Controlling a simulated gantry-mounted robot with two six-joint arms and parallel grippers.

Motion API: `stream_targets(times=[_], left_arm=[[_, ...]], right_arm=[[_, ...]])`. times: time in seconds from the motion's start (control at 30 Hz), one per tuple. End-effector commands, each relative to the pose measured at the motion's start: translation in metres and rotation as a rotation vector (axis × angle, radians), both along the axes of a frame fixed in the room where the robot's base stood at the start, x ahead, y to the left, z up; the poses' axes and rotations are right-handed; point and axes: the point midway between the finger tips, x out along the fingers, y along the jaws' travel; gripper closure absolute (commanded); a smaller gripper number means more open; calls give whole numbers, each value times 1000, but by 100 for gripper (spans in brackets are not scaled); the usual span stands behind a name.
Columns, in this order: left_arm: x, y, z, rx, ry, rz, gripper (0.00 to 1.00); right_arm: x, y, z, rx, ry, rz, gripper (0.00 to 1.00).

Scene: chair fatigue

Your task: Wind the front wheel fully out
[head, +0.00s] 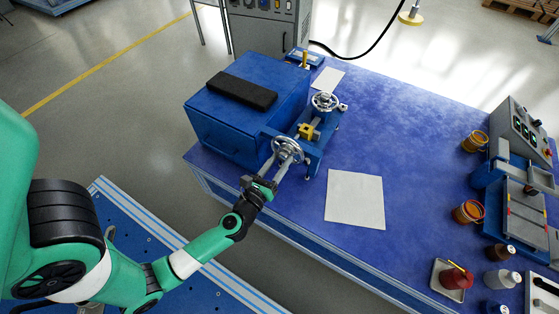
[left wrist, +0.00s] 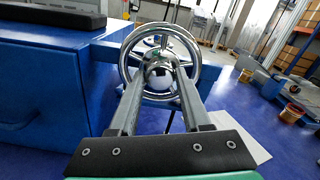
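The front wheel (head: 287,150) is a chrome handwheel on the near end of a blue vise-like fixture (head: 313,153). In the left wrist view the wheel (left wrist: 192,46) faces me, with a round shiny hub at its centre. My left gripper (head: 277,174) reaches it from the front. Its two grey fingers (left wrist: 160,82) are apart, one on each side of the hub, inside the lower rim's outline. I cannot tell whether they touch the wheel. A yellow block (head: 308,132) sits on the fixture between the front wheel and a second, rear handwheel (head: 325,101). My right gripper is out of view.
A blue box (head: 222,139) with a black pad (head: 242,90) on top stands left of the fixture. White sheets (head: 355,199) lie on the blue table (head: 408,145). Cups, bottles and a control panel (head: 520,126) are at the right. The table's middle is clear.

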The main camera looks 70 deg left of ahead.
Motion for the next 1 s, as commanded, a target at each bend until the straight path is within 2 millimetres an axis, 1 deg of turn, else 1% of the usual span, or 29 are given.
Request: stream_targets(times=[0.03,0.13,0.43,0.53,0.67,0.8,0.9,1.0], left_arm=[[0,0,0,0,0,0,42],[0,0,0,1,1,0,24],[-1,-1,0,2,3,0,24],[-6,-6,-2,1,6,-1,24],[-25,-22,-2,1,5,-5,24],[-52,-46,-1,1,8,-11,24],[-68,-59,0,3,5,-11,24],[-76,-67,0,0,5,-9,24]], right_arm=[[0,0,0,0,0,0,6],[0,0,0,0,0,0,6],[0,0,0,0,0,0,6],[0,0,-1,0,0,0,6],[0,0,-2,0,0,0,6],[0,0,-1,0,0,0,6],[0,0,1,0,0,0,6],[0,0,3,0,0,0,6]])
